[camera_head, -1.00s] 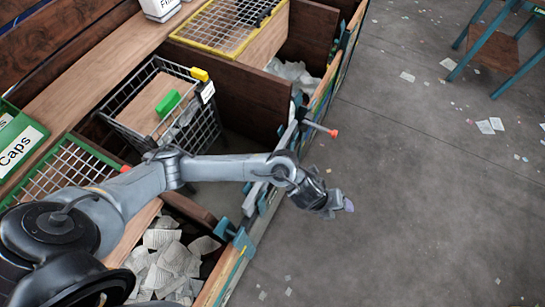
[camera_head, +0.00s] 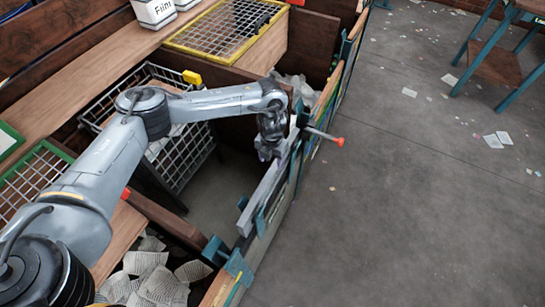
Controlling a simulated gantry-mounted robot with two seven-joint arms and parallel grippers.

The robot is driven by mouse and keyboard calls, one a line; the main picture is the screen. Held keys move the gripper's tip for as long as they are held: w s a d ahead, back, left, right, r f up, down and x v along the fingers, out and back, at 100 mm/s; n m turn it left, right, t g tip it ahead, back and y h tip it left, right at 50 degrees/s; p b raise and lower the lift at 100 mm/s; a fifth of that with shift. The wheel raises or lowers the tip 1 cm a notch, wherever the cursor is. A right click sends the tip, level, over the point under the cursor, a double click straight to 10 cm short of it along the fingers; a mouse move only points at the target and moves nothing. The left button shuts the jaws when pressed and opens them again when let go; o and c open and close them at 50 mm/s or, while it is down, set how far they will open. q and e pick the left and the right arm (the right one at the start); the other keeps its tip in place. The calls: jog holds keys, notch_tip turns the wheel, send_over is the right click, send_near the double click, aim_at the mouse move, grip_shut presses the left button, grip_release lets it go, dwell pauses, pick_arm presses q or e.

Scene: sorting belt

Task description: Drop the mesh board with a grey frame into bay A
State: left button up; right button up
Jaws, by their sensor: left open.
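A yellow-framed mesh board (camera_head: 232,22) lies on the wooden ledge at the top, and a green-framed mesh board (camera_head: 36,188) lies at the left, partly behind my arm. My left gripper (camera_head: 266,151) points down by the inner side of the bays' outer wall, at the right edge of the middle bay (camera_head: 222,185). It is open, and I see nothing held in it; its fingers are small and dark. No bay shows a readable A. My right gripper is not in view.
Paper sheets (camera_head: 155,280) fill the lower bay; white scraps (camera_head: 295,88) lie in the upper one. A red-tipped lever (camera_head: 325,137) sticks out from the wall. The floor at right is mostly clear.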

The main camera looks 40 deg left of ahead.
aim_at(272, 171)
pick_arm(q)
notch_tip(272, 171, down, 9)
jog(key=shift+r+b, duration=0.2)
jog(key=shift+b, duration=0.25)
grip_shut()
jog(key=c, duration=0.5)
grip_release()
grip_shut()
dwell(0.4)
